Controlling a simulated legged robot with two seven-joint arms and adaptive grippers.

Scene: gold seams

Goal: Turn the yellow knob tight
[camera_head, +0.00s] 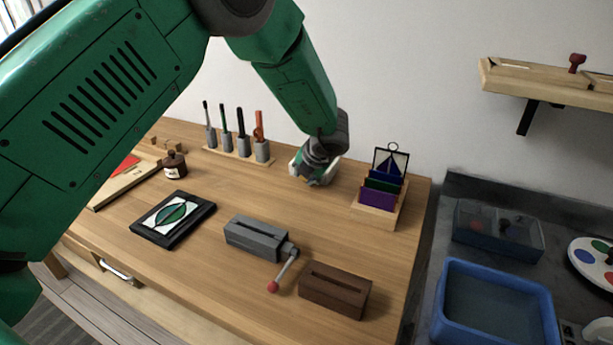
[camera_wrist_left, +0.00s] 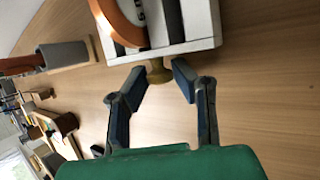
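The yellow knob (camera_wrist_left: 158,72) sticks out from the near side of a white box (camera_wrist_left: 185,25) with an orange curved part (camera_wrist_left: 122,22), at the top of the left wrist view. My left gripper (camera_wrist_left: 160,73) is open, with one blue fingertip on each side of the knob and visible gaps between. In the head view my left gripper (camera_head: 318,165) is at the back of the table, in front of the white box (camera_head: 298,166), which it mostly hides. The knob is hidden there. My right gripper is out of view.
A rack of upright tools (camera_head: 240,152) stands left of the gripper, and a purple-and-green card holder (camera_head: 376,216) to the right. A grey vise-like block (camera_head: 252,238) with a red-tipped lever and a brown slotted block (camera_head: 335,291) stand in front. The wood between is clear.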

